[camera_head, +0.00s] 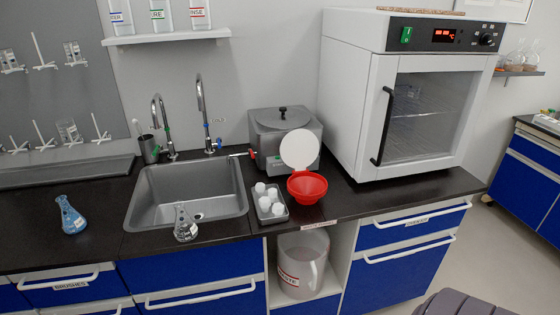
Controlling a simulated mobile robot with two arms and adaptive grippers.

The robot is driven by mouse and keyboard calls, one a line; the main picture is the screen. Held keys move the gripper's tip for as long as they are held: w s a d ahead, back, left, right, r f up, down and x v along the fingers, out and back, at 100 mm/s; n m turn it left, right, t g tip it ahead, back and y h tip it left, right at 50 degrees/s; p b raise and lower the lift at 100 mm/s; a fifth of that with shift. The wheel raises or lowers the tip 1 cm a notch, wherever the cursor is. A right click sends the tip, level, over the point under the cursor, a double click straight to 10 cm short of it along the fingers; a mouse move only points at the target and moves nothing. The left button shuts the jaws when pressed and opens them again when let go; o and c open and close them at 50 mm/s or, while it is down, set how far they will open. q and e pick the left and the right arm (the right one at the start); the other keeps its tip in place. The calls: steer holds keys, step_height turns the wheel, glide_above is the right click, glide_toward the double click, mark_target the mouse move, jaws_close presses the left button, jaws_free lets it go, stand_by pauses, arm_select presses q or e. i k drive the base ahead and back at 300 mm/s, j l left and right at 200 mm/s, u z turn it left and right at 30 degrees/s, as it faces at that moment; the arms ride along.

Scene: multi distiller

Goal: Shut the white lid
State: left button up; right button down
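A round white lid (299,148) stands open, nearly upright, at the back of a red funnel (307,187) on the black counter. The funnel's wide mouth is uncovered and faces up. The lid is in front of a grey metal box-like device (285,133) with a black knob on top. Neither of my grippers is in view.
A small grey tray (271,212) with several white pieces sits left of the funnel, beside the sink (188,193). Conical flasks stand at the sink's front (185,224) and at the left (70,216). A large white oven (400,95) stands to the right. Counter right of the funnel is clear.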

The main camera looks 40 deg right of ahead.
mark_target(299, 149)
steer(key=z, duration=1.55)
